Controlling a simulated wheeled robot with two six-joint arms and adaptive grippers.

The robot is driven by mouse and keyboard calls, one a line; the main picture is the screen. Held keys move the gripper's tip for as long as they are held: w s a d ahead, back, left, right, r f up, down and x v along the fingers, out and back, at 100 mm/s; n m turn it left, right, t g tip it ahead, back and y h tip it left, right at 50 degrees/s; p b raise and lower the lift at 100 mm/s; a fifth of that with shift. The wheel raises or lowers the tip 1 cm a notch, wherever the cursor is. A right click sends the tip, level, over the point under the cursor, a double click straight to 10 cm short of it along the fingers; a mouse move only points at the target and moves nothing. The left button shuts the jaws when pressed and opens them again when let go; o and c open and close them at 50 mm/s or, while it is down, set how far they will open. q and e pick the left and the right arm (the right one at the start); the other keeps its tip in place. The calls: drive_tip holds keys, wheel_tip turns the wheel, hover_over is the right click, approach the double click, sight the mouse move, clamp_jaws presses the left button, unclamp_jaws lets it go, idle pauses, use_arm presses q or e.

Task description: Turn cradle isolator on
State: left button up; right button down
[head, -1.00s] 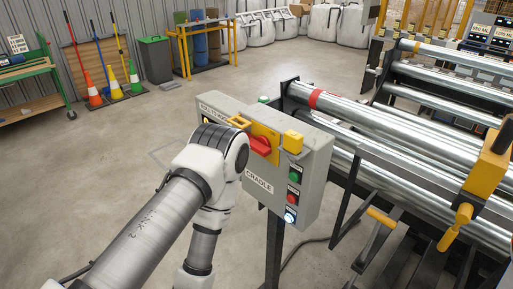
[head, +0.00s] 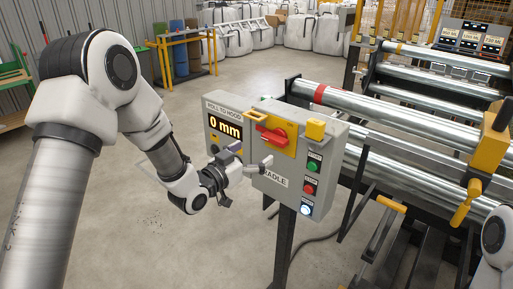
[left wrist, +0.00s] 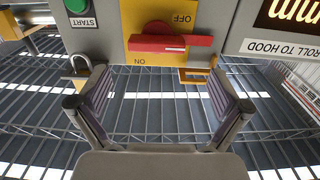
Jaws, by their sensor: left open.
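The cradle isolator is a red rotary handle (head: 272,136) on a yellow plate (head: 288,148), on the front of a grey control box (head: 243,131). The handle also shows in the left wrist view (left wrist: 170,43), upside down, lying roughly level; OFF and ON are printed on the plate there. My left gripper (head: 248,165) is in front of the box, below and left of the handle in the head view. In the left wrist view its two fingers (left wrist: 160,85) are spread, with nothing between them and the handle beyond, apart from them. My right gripper is out of frame.
Green start (head: 314,167) and red (head: 309,188) buttons and a lit white button (head: 306,209) line the box's right side. A yellow block (head: 315,129) and a yellow loop (head: 258,115) flank the handle. Steel rollers (head: 400,100) stand behind.

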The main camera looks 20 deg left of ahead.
sight(272, 139)
use_arm(q)
drive_tip(key=x, duration=0.2)
drive_tip(key=p+x, duration=0.1)
drive_tip(key=x, duration=0.2)
drive_tip(key=r+p+x, duration=0.1)
drive_tip(key=x, duration=0.2)
drive_tip(key=shift+d, duration=0.15)
drive_tip(key=shift+w+d+f, duration=0.1)
drive_tip(key=shift+w+d, duration=0.2)
drive_tip(key=shift+w, duration=0.05)
drive_tip(key=shift+s+a, duration=0.1)
drive_tip(key=c, duration=1)
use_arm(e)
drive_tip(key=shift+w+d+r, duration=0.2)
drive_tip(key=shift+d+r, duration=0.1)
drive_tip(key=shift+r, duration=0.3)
